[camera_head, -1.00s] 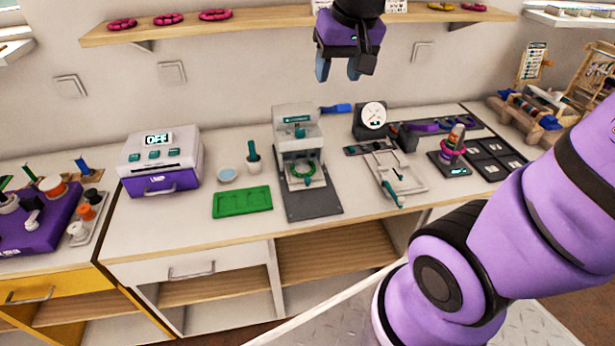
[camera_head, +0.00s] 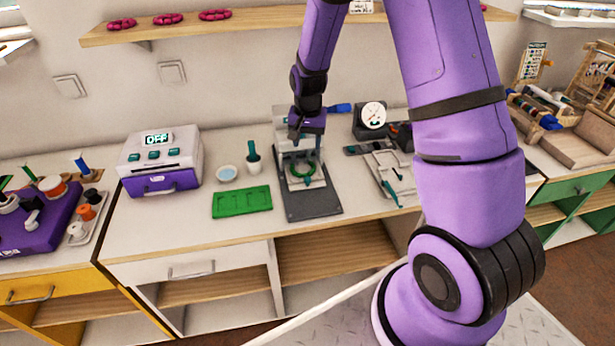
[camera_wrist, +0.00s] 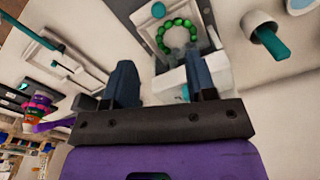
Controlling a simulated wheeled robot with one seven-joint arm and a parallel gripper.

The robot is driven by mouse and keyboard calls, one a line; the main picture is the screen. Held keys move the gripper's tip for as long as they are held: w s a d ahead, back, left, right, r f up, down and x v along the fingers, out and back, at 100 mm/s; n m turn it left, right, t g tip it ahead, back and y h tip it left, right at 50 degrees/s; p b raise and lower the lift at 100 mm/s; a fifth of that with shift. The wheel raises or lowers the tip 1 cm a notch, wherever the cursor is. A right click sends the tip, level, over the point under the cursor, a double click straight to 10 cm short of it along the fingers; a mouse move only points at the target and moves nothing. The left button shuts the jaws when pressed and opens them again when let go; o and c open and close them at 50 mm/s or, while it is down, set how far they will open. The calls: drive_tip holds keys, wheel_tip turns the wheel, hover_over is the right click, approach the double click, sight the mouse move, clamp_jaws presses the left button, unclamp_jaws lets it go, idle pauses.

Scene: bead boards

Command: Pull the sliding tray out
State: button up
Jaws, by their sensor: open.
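The press (camera_head: 279,127) stands mid-counter on a dark grey base plate (camera_head: 312,207). A light sliding tray (camera_head: 291,183) sits low in it, carrying a ring of green beads (camera_head: 302,169). In the wrist view the bead ring (camera_wrist: 177,36) lies on the pale tray (camera_wrist: 203,43), with a teal handle (camera_wrist: 158,10) beyond it. My gripper (camera_head: 306,143) is over the press, hiding much of its upper part. In the wrist view my gripper (camera_wrist: 163,80) has its two blue fingers apart with nothing between them. I cannot tell whether a finger touches the press.
A green board (camera_head: 242,202), a cup with a teal tool (camera_head: 254,165) and a small bowl (camera_head: 227,172) stand left of the press. A white frame with a teal handle (camera_head: 393,170) and a dial gauge (camera_head: 372,116) are right. Bare counter lies at front left.

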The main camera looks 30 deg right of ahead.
sight(308, 179)
drive_tip(key=f, duration=1.4)
drive_tip(key=shift+w+d+f, duration=0.15)
drive_tip(key=shift+w, duration=0.1)
drive_tip(key=shift+m, duration=0.3)
clamp_jaws()
drive_tip(key=shift+s, duration=0.1)
